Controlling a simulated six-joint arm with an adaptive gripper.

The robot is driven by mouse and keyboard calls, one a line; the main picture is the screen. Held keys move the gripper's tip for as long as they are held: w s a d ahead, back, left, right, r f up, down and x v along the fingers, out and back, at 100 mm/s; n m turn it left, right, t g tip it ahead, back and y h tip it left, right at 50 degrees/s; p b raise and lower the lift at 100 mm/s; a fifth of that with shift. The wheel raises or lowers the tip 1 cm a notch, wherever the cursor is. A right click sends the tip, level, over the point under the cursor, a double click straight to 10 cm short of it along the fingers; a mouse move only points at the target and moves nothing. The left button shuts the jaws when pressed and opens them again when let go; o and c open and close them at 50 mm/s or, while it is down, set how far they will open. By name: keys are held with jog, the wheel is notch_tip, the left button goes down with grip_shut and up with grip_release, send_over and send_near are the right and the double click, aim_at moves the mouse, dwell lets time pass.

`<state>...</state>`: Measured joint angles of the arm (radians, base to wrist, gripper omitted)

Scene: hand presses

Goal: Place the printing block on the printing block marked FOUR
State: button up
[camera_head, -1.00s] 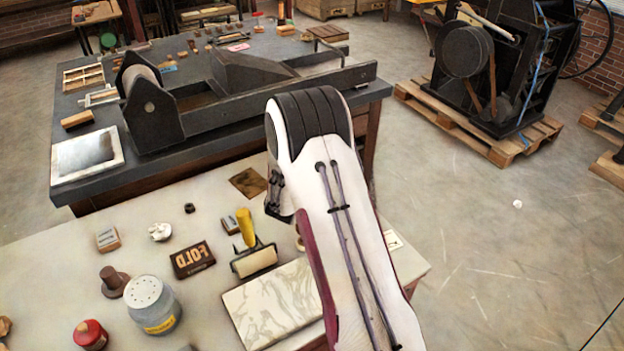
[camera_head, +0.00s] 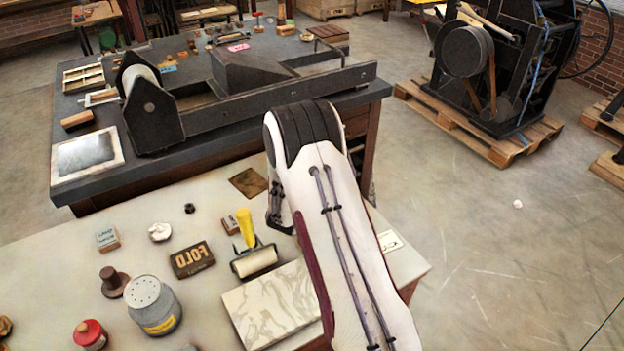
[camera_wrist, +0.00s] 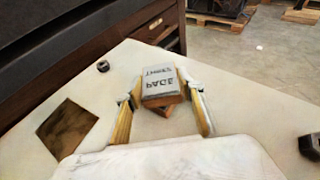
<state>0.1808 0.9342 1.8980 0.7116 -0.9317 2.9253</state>
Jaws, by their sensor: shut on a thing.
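In the wrist view my gripper (camera_wrist: 162,102) is shut on a printing block (camera_wrist: 160,84) with a grey face and dark mirrored letters. A second, reddish-brown block (camera_wrist: 166,109) shows just beneath it, turned at an angle. Its marking is hidden, so I cannot read FOUR on it. I cannot tell whether the two blocks touch.
A brown square (camera_head: 249,182) lies near the back edge.

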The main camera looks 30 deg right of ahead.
jog(key=o, duration=1.1)
jog(key=shift+f, duration=0.1)
jog(key=shift+o, duration=0.2)
jog(key=shift+r, duration=0.2)
jog(key=shift+v, duration=0.95)
notch_tip(320, 180, up, 7)
jog(key=shift+s+a, duration=0.35)
jog(key=shift+s, duration=0.05)
jog(key=shift+r, duration=0.2)
